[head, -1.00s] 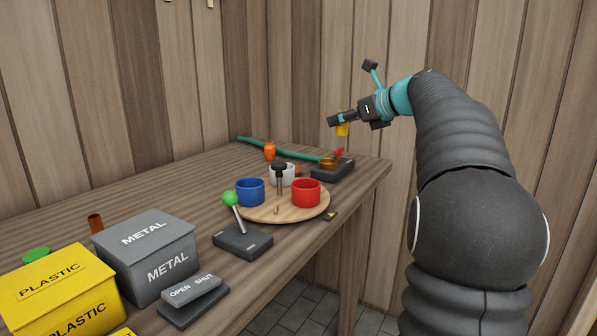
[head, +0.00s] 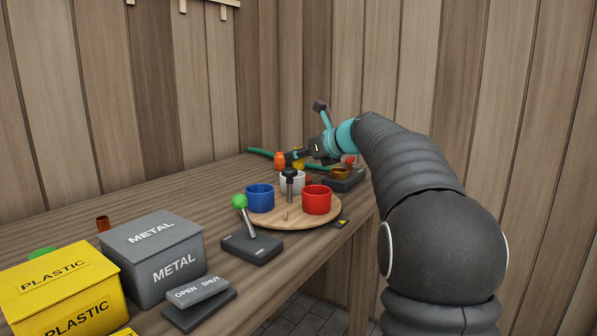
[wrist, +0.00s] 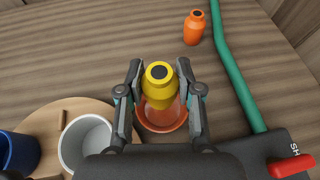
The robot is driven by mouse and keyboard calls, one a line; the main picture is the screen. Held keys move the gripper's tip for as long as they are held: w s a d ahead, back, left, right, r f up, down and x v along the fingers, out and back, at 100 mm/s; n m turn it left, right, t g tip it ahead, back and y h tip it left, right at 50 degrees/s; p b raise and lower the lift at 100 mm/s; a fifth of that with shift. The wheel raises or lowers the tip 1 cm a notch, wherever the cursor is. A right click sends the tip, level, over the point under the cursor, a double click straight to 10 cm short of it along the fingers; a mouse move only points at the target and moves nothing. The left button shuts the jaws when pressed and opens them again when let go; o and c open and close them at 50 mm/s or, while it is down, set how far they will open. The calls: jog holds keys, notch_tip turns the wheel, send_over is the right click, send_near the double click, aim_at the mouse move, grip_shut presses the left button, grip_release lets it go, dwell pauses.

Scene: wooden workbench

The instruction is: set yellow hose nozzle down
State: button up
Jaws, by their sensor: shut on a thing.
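The yellow hose nozzle (wrist: 160,88) is upright between the two fingers of my gripper (wrist: 160,80) in the wrist view. My gripper is shut on it. An orange-red round dish (wrist: 172,118) shows below and around the nozzle; I cannot tell whether the nozzle touches it. In the head view my gripper (head: 294,156) is low over the far end of the bench, behind the turntable. The yellow nozzle (head: 298,165) is small and partly hidden there.
A dark box with a red lever (wrist: 290,167) is at the right. The wooden turntable (wrist: 38,130) holds a white cup (wrist: 85,140) and a blue cup (wrist: 18,152). Bare bench lies left of the orange piece.

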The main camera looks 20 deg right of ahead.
aim_at(303, 166)
jog(key=shift+f+b, duration=0.6)
jog(key=shift+f, duration=1.3)
jog(key=shift+f, duration=0.15)
jog(key=o, duration=1)
jog(key=shift+o, duration=0.2)
jog(key=shift+r, duration=0.25)
jog(key=p+v, duration=0.1)
jog(key=v, duration=1.1)
jog(key=shift+f, duration=0.15)
